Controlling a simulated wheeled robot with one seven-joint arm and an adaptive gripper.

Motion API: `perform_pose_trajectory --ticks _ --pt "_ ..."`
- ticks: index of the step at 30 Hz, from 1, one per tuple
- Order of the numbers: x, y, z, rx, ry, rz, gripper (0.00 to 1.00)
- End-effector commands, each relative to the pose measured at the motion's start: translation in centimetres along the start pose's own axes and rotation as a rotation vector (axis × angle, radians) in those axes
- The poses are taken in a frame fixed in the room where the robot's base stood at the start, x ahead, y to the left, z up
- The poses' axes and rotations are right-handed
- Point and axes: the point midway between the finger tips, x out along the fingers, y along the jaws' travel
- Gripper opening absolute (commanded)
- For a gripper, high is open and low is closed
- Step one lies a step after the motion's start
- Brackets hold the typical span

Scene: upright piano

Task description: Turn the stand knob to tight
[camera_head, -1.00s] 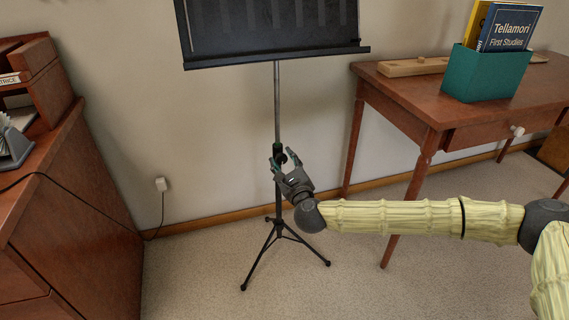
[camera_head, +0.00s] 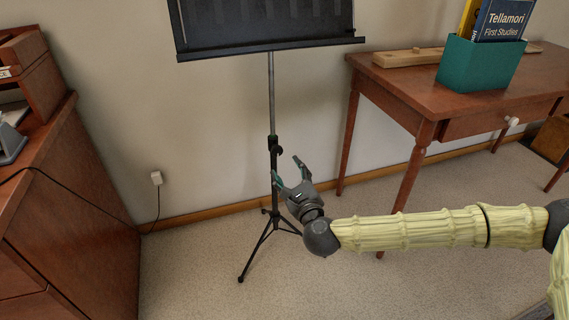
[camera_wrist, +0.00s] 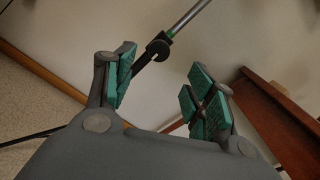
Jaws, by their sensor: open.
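The black music stand (camera_head: 268,28) stands upright against the wall on a tripod base. Its dark knob (camera_head: 277,149) sits on the pole where the thin silver tube meets the thicker black tube. In the wrist view the knob (camera_wrist: 158,48) shows beyond the fingers, nearer the left finger in the picture. My gripper (camera_head: 287,169) is open and empty, below and slightly right of the knob in the head view, apart from it. In the wrist view its green-padded fingers (camera_wrist: 160,88) are spread wide. I cannot tell the knob's tightness.
A wooden desk (camera_head: 402,80) with a teal book box (camera_head: 480,64) stands at the right. A brown wooden cabinet (camera_head: 75,200) stands at the left. A cable runs from the wall outlet (camera_head: 156,178). Carpet around the tripod is clear.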

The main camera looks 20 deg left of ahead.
Motion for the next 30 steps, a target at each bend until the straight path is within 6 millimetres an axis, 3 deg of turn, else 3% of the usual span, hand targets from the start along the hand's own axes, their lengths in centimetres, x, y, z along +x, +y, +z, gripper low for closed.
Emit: perform_pose_trajectory --ticks 3,9,24,26,30 --pt "-1.5 -0.1 -0.1 0.0 0.001 -0.001 0.55" --pt "-2.7 -0.1 0.0 0.0 0.0 -0.001 0.55" --pt "-2.8 0.1 0.0 -0.002 0.0 0.001 0.55" --pt "-3.0 0.5 -0.2 -0.012 0.004 0.012 0.55" --pt "-4.4 3.9 -1.7 -0.095 0.028 0.094 0.55"
